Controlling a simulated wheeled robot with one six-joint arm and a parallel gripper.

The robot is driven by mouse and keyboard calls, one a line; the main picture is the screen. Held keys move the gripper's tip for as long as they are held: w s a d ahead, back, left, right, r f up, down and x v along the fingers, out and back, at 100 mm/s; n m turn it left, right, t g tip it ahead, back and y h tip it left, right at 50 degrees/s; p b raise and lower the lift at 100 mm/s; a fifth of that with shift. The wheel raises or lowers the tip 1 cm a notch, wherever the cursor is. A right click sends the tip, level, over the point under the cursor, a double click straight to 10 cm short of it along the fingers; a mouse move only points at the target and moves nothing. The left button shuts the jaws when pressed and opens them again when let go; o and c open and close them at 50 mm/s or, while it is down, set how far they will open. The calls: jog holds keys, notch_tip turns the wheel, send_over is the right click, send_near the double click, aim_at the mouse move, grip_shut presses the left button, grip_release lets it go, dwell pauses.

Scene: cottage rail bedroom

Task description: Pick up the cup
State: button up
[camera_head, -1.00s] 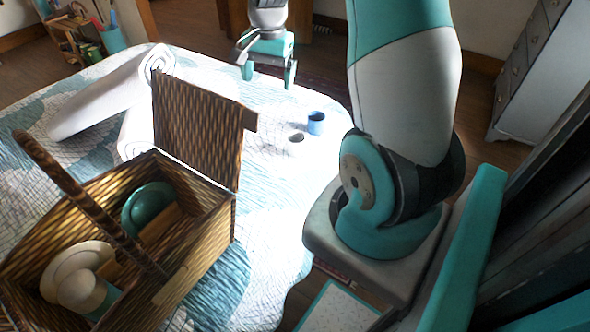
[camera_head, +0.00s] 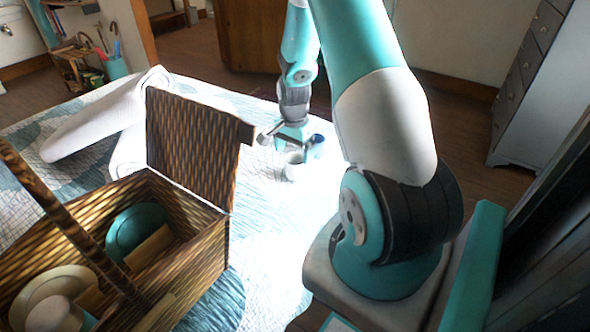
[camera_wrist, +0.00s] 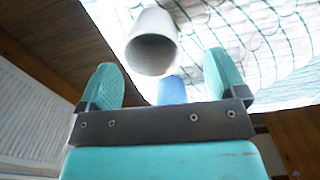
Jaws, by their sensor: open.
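A white cup (camera_head: 297,168) stands on the bright quilt, its outline partly lost in glare. A blue cup (camera_head: 316,147) stands just behind it to the right. My gripper (camera_head: 286,147) is open and empty, low at the white cup and close to both cups; whether it touches either is unclear. In the wrist view the white cup (camera_wrist: 152,42) shows its open mouth between and just beyond the fingertips of my gripper (camera_wrist: 164,75). The blue cup (camera_wrist: 172,90) shows between the fingers, partly hidden by the gripper body.
An open wicker basket (camera_head: 195,262) with dishes stands at left, its lid (camera_head: 192,137) raised beside my gripper. White rolls (camera_head: 100,120) lie behind it on the bed. A grey drawer chest (camera_head: 530,85) stands at right. Quilt in front of the cups is clear.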

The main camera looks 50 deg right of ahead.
jog(key=f, duration=0.5)
jog(key=shift+s+a+f, duration=0.1)
jog(key=shift+s+a, duration=0.15)
jog(key=shift+s, duration=0.1)
jog(key=shift+c, duration=0.4)
jog(key=c, duration=1)
